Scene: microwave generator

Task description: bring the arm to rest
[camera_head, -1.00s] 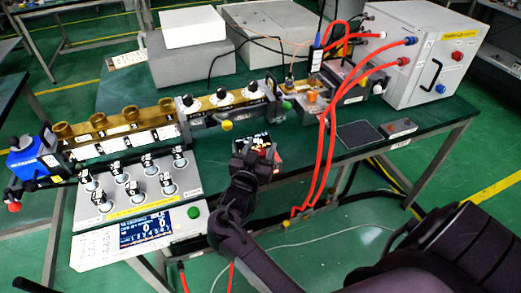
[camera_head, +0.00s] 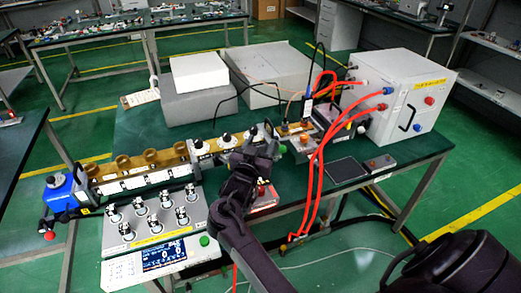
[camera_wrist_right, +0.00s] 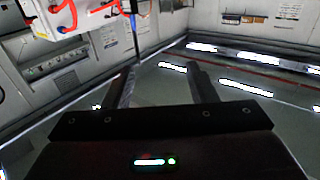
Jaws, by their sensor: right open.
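My right gripper (camera_head: 258,150) is above the near edge of the green table (camera_head: 135,128), in front of the module with black knobs. In the head view its dark body hides part of that module, and the fingertips are hard to make out. In the right wrist view its two fingers (camera_wrist_right: 162,75) stand wide apart with nothing between them. My left gripper is not in view.
The control panel (camera_head: 150,238) with several knobs and a lit screen lies left of my right arm. Red cables (camera_head: 312,180) loop from the white box (camera_head: 403,92) past the table's front edge. A small dark pad (camera_head: 344,170) lies to the right. Grey boxes (camera_head: 212,100) stand behind.

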